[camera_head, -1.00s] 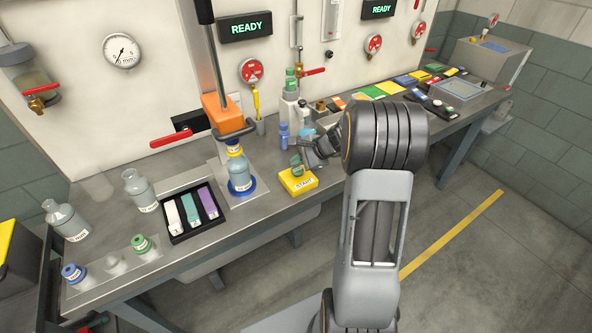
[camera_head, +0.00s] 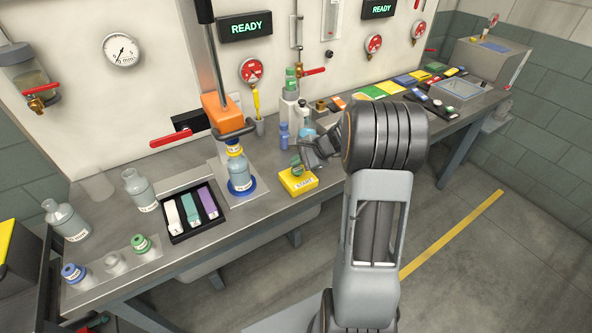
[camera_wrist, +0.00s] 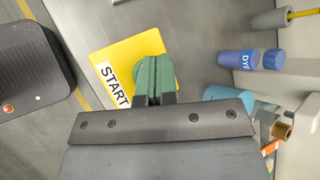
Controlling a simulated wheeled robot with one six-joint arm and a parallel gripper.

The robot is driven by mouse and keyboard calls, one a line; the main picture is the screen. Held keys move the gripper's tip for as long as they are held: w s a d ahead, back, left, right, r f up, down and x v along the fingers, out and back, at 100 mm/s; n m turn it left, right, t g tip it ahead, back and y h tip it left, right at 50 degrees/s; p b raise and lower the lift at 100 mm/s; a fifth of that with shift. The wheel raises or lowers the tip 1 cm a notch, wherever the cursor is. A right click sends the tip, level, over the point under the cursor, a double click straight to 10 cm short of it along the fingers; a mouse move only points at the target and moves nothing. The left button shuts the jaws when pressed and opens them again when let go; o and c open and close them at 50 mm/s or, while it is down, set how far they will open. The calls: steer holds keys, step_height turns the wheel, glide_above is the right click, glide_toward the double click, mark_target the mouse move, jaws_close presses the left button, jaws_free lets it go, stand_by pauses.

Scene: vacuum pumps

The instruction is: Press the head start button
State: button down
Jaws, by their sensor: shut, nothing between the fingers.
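The yellow start box (camera_head: 298,183), labelled START, sits on the bench near its front edge, right of the blue-ringed bottle. It also shows in the wrist view (camera_wrist: 112,58). A round green button (camera_wrist: 138,76) on its top is mostly hidden behind my fingers. My gripper (camera_head: 297,163) points down at the button, its two green fingertips (camera_wrist: 154,62) shut together with nothing between them. The fingertips overlap the button in the wrist view; I cannot tell whether they touch it.
A blue capped bottle (camera_head: 284,136) and a light blue bottle (camera_head: 306,122) stand behind my gripper. To the left are a bottle (camera_head: 239,172) under the orange-headed column and a black tray (camera_head: 181,238) of coloured packs. READY displays (camera_head: 246,27) glow on the panel.

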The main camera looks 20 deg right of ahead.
mark_target(298, 170)
steer(key=shift+f+b, duration=0.3)
steer(key=shift+f, duration=0.05)
steer(key=shift+f+b, duration=0.6)
steer(key=shift+f, duration=0.05)
stand_by(0.8)
steer(key=shift+r, duration=0.15)
steer(key=shift+r+p, duration=0.8)
steer(key=shift+r, duration=0.1)
steer(key=shift+r, duration=0.15)
steer(key=shift+r+p, duration=1.8)
steer(key=shift+r, duration=0.6)
